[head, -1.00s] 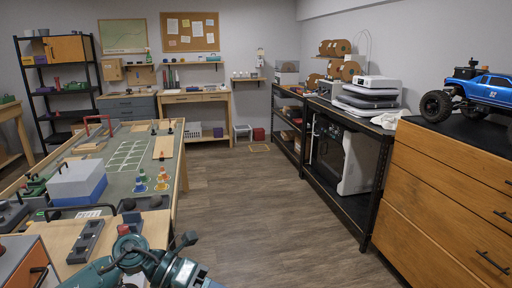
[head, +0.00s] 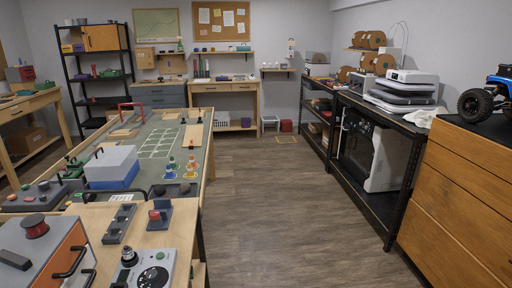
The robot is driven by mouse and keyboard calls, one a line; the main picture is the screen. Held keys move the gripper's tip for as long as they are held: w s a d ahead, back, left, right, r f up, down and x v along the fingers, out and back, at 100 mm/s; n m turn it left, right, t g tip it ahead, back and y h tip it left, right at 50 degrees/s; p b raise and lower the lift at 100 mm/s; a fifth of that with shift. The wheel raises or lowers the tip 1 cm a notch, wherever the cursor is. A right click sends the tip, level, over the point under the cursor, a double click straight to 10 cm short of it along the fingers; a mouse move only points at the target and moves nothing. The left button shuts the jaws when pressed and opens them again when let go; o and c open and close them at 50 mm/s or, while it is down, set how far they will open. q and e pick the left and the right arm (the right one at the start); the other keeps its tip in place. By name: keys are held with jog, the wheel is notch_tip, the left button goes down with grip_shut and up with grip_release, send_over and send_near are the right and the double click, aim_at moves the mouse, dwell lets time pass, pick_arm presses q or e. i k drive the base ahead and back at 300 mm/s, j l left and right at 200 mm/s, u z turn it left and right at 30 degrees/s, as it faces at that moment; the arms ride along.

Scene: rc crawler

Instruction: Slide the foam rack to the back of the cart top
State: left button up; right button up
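A wooden top (head: 185,225), which looks like the cart top, fills the lower left of the head view. On it lies a long dark grey block with round recesses (head: 119,223), probably the foam rack; I cannot be sure of its material. It lies left of a blue-grey stand with a red part (head: 156,217), with a narrow gap between them. Neither of my grippers shows in the head view.
An orange and grey box with black handles (head: 52,250) stands left of the block. A grey device with a dial (head: 147,268) stands in front. A green-topped table (head: 158,144) with a grey-and-blue box (head: 112,165) lies beyond. Open floor (head: 290,215) is to the right.

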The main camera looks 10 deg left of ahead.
aim_at(116, 232)
jog(key=u, duration=1.25)
jog(key=k+u, duration=0.1)
jog(key=k, duration=0.5)
jog(key=k+j+u, duration=0.1)
jog(key=k, duration=0.45)
jog(key=l+u, duration=0.15)
jog(key=u, duration=0.8)
jog(key=i+l, duration=0.1)
jog(key=l, duration=0.35)
jog(key=i+l, duration=0.1)
jog(key=l, duration=0.4)
jog(key=i+l, duration=0.15)
jog(key=l, duration=0.3)
jog(key=i+l, duration=0.1)
jog(key=l, duration=0.4)
jog(key=i+l, duration=0.1)
jog(key=l, duration=0.35)
jog(key=i+l, duration=0.1)
jog(key=l, duration=0.4)
jog(key=i+l, duration=0.15)
jog(key=l, duration=0.3)
